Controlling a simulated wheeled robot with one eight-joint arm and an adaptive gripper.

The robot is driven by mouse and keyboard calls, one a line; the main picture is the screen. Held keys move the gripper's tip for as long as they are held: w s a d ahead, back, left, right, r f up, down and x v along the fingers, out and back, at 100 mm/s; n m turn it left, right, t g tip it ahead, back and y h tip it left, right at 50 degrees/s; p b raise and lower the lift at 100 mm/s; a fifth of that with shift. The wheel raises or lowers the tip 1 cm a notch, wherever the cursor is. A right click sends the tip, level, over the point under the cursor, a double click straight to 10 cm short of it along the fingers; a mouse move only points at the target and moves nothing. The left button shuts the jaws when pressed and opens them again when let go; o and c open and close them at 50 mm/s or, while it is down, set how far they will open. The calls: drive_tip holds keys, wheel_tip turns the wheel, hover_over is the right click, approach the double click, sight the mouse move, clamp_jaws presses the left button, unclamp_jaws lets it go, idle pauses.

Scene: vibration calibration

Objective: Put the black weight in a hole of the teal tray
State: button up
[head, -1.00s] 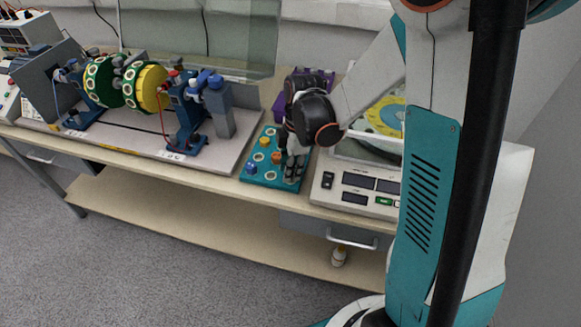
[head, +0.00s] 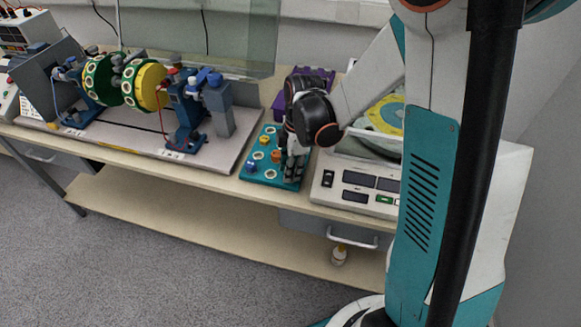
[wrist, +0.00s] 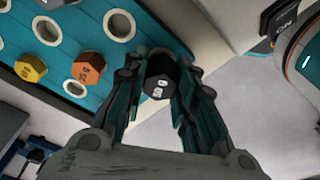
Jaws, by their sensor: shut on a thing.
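The black weight (wrist: 161,76) is a dark hexagonal piece with white markings, held between the fingertips of my gripper (wrist: 160,85) in the wrist view. The teal tray (wrist: 95,15) lies beyond it, with several white-rimmed holes, and the weight appears over the tray's edge. I cannot tell its height above the tray. In the head view my gripper (head: 292,178) is over the right part of the teal tray (head: 262,181), and the weight is hidden there. An orange weight (wrist: 88,67) and a yellow weight (wrist: 30,68) sit in the tray. A blue weight (head: 251,167) sits near its front left.
A control box (head: 357,188) with displays stands right of the tray. A purple rack (head: 279,105) is behind it. The rotor rig (head: 140,85) with green and yellow discs stands on a grey base to the left. The table's front edge (head: 225,178) is close to the tray.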

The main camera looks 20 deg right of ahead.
drive_tip(key=shift+f+b, duration=0.4)
drive_tip(key=shift+f, duration=0.15)
drive_tip(key=o, duration=1.1)
drive_tip(key=shift+o, duration=0.2)
wheel_tip(320, 180, up, 12)
drive_tip(key=d, duration=0.1)
drive_tip(key=shift+d, duration=0.25)
drive_tip(key=shift+s, duration=0.1)
drive_tip(key=s+r+m+t, duration=0.3)
drive_tip(key=s+m, duration=0.4)
drive_tip(key=m, duration=0.1)
drive_tip(key=s+a+r+m+t+h, duration=0.1)
drive_tip(key=s+r+m+t, duration=0.3)
drive_tip(key=s+m, duration=0.3)
drive_tip(key=shift+s+a+m, duration=0.25)
drive_tip(key=shift+s+m, duration=0.15)
drive_tip(key=shift+m, duration=0.5)
